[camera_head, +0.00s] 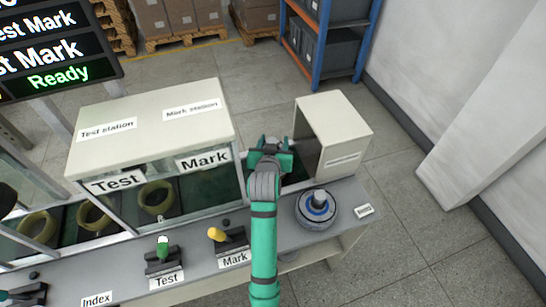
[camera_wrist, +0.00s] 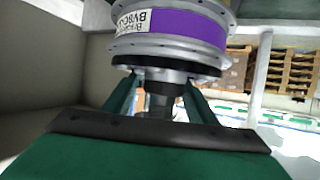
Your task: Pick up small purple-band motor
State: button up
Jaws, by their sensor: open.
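The purple-band motor (camera_wrist: 180,35) fills the top of the wrist view. It has a purple band, a white printed label and grey metal flanges. Its dark lower shaft (camera_wrist: 163,90) sits between the two green fingers of my gripper (camera_wrist: 160,98). The fingers are open, one on each side of the shaft; I cannot tell whether either touches it. In the head view my gripper (camera_head: 270,146) is at the gap between the Mark station and the beige box on the right. The purple-band motor cannot be made out there.
A blue-ringed motor (camera_head: 317,207) stands on the grey bench (camera_head: 290,238), right of my arm. The beige box (camera_head: 345,130) is close to my gripper's right. The Mark station housing (camera_head: 155,125) is on its left. Yellow (camera_head: 217,234) and green (camera_head: 163,245) levers stand at the front.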

jog(key=shift+a, duration=0.15)
jog(key=shift+c, duration=1.1)
grip_shut()
jog(key=shift+r, duration=0.2)
